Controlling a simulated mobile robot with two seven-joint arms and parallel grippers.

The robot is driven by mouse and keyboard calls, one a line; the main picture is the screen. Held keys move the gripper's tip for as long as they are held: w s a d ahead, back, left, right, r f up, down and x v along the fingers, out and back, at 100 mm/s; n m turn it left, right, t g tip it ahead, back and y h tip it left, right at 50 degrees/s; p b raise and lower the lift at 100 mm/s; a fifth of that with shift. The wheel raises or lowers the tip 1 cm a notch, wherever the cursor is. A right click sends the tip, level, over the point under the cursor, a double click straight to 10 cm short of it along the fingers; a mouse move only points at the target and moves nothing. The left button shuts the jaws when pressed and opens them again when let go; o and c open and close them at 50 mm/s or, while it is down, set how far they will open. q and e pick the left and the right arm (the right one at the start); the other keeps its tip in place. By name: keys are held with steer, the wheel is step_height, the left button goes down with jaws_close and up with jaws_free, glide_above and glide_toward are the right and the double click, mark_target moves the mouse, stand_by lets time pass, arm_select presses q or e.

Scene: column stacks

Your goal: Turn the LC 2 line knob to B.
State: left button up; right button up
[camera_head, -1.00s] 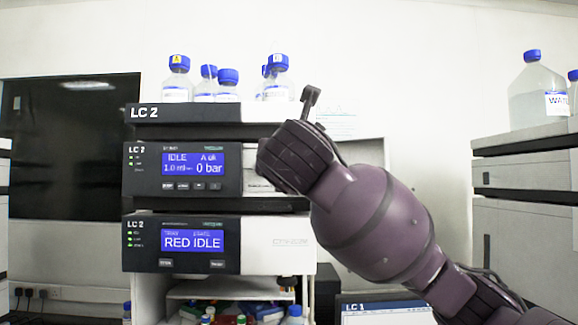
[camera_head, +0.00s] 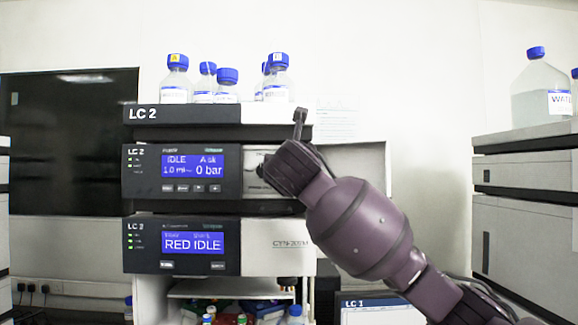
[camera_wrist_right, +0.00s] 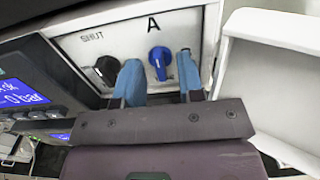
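The LC 2 stack (camera_head: 180,114) stands left of centre in the head view. In the right wrist view a blue knob (camera_wrist_right: 158,62) sits on a white panel, with a large letter A above it. I cannot make out a B. My right gripper (camera_wrist_right: 159,72) is open, its two blue fingers spread left and right of the blue knob with gaps on both sides. I cannot tell how deep the fingertips reach. In the head view my right wrist (camera_head: 290,170) hides the fingers and the knob. My left gripper is not in view.
A dark knob (camera_wrist_right: 105,70) marked SHUT sits close beside the left finger. A white box-like part (camera_wrist_right: 268,75) stands right of the panel. Blue-capped bottles (camera_head: 227,86) stand on the stack. The LC 2 pump display (camera_head: 192,165) reads IDLE and 0 bar.

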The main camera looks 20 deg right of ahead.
steer(key=shift+w, duration=0.3)
steer(key=shift+c, duration=0.3)
jaws_close()
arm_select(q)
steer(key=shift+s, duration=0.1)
